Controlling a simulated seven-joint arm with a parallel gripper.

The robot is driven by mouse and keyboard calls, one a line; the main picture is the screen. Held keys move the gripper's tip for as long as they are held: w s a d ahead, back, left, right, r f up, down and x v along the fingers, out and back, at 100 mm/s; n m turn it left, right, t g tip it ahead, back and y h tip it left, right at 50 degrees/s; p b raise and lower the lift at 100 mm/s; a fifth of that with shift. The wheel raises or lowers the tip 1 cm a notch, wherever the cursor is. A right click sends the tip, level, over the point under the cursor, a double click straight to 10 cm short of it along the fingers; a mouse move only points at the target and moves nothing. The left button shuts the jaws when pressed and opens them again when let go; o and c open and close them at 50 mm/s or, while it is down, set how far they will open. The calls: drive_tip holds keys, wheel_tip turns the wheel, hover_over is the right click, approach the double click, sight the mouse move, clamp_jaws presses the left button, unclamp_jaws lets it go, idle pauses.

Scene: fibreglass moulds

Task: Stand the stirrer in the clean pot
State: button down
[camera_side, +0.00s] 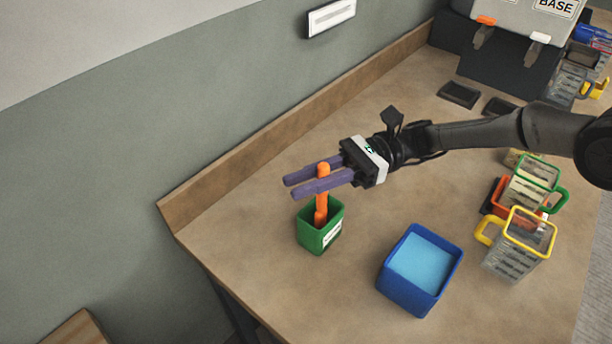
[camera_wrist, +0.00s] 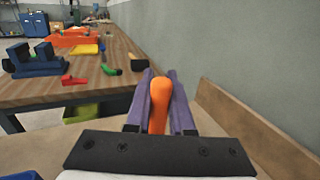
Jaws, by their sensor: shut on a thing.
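The orange stirrer (camera_side: 321,208) is upright between the purple fingers of my gripper (camera_side: 293,187), which is shut on its upper part. Its lower end is in the mouth of a small green pot (camera_side: 318,240) with a white label too small to read. The bottom tip is hidden by the pot's wall, so I cannot tell whether it touches the floor of the pot. In the wrist view the stirrer's rounded top (camera_wrist: 160,92) shows between the two fingers (camera_wrist: 160,78).
A blue square tub (camera_side: 408,294) with light blue contents stands right of the green pot. Wire-sided measuring jugs with yellow (camera_side: 518,250) and green (camera_side: 537,178) rims stand further right. A wooden ledge (camera_side: 290,125) runs along the wall. The bench left of my gripper ends near the green pot.

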drive_tip(key=c, duration=0.7)
unclamp_jaws()
drive_tip(key=v, duration=1.4)
drive_tip(key=shift+s, duration=0.1)
